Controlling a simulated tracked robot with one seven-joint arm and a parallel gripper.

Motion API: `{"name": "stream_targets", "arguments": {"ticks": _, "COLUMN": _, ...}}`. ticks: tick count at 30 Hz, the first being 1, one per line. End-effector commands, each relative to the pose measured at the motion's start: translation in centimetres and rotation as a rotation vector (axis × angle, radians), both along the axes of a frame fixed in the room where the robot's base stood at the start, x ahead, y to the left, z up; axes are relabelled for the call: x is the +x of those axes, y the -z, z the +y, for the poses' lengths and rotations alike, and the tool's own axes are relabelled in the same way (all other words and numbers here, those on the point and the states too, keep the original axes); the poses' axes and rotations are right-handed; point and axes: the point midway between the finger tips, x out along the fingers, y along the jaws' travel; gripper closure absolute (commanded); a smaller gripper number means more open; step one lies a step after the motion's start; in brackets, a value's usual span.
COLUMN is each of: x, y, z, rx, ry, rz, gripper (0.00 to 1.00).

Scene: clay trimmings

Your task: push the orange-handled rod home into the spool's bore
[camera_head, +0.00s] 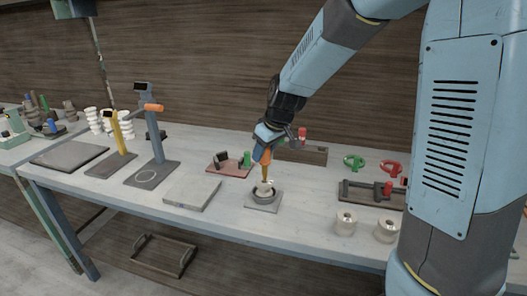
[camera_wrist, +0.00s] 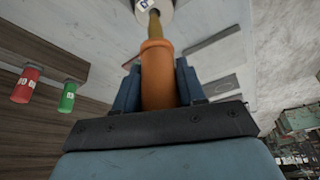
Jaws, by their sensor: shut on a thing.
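My gripper (camera_head: 263,153) is shut on the orange handle (camera_head: 266,158) of the rod, which also shows between the two fingers in the wrist view (camera_wrist: 157,78). The brass-coloured rod shaft (camera_head: 266,173) points down from the handle to the white spool (camera_head: 263,189). The spool stands upright on a grey square base (camera_head: 263,206). In the wrist view the shaft (camera_wrist: 155,28) meets the middle of the spool's face (camera_wrist: 141,7). A length of shaft shows between handle and spool. How deep its tip sits in the bore is hidden.
A flat grey plate (camera_head: 192,192) lies left of the base, and a reddish board (camera_head: 229,168) with a green-handled piece lies behind.

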Motion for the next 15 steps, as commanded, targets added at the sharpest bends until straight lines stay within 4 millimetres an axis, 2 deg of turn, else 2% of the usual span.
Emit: {"name": "stream_targets", "arguments": {"ticks": 15, "x": 0.04, "y": 0.85, "z": 0.01, "rx": 0.001, "ry": 0.001, "rz": 0.0, "gripper": 0.97}}
